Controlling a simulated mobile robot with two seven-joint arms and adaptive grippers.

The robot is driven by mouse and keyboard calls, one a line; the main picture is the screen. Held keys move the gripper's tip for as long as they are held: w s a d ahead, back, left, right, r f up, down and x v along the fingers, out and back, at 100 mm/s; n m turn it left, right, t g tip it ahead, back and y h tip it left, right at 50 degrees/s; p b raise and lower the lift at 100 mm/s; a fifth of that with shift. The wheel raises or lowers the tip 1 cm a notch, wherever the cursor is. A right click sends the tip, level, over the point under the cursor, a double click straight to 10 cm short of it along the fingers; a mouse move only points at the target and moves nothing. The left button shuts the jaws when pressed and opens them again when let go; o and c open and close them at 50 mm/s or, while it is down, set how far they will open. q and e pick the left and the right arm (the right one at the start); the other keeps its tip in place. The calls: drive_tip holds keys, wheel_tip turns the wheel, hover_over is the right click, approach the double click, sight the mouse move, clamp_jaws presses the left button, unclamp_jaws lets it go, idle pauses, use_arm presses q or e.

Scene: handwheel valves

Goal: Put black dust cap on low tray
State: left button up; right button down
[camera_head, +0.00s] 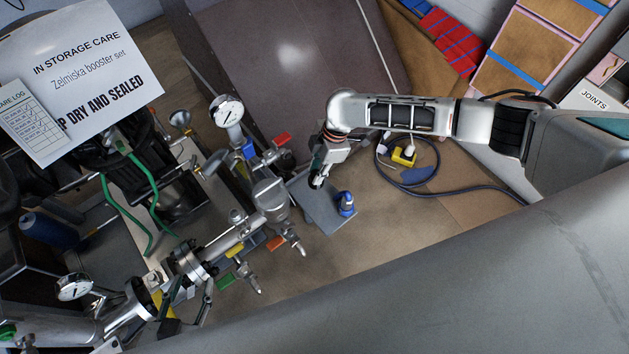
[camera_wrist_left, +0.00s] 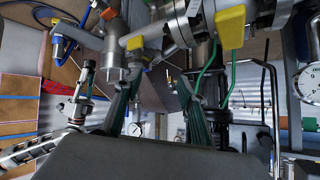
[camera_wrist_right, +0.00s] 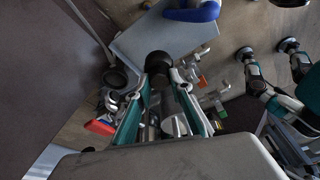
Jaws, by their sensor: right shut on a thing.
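The black dust cap (camera_wrist_right: 158,63) is between the fingertips of my right gripper (camera_wrist_right: 160,80), which is shut on it. In the head view my right gripper (camera_head: 317,181) points down over the low grey tray (camera_head: 322,212), and the cap is a small dark shape there, mostly hidden by the fingers. The tray also shows behind the cap in the right wrist view (camera_wrist_right: 125,42). I cannot tell whether the cap touches the tray.
A blue fitting (camera_head: 346,204) stands on the tray's right side, close to my right gripper. A pipe assembly with coloured handles (camera_head: 270,195) and a gauge (camera_head: 227,112) is just left of the tray. Bare bench lies below the tray.

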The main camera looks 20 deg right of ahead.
drive_tip(key=shift+x, duration=0.8)
drive_tip(key=shift+d+f, duration=0.2)
drive_tip(key=shift+f, duration=0.1)
wheel_tip(320, 180, down, 5)
drive_tip(key=shift+s+f+b, duration=0.1)
drive_tip(key=shift+s+b, duration=0.05)
drive_tip(key=shift+b, duration=0.95)
drive_tip(key=shift+f, duration=0.35)
drive_tip(key=shift+w+r, duration=0.25)
drive_tip(key=shift+f, duration=0.3)
drive_tip(key=c, duration=1.8)
unclamp_jaws()
use_arm(q)
drive_tip(key=shift+w+d+r, duration=0.15)
drive_tip(key=shift+w+d, duration=0.15)
drive_tip(key=shift+d, duration=0.2)
use_arm(e)
drive_tip(key=shift+r, duration=0.1)
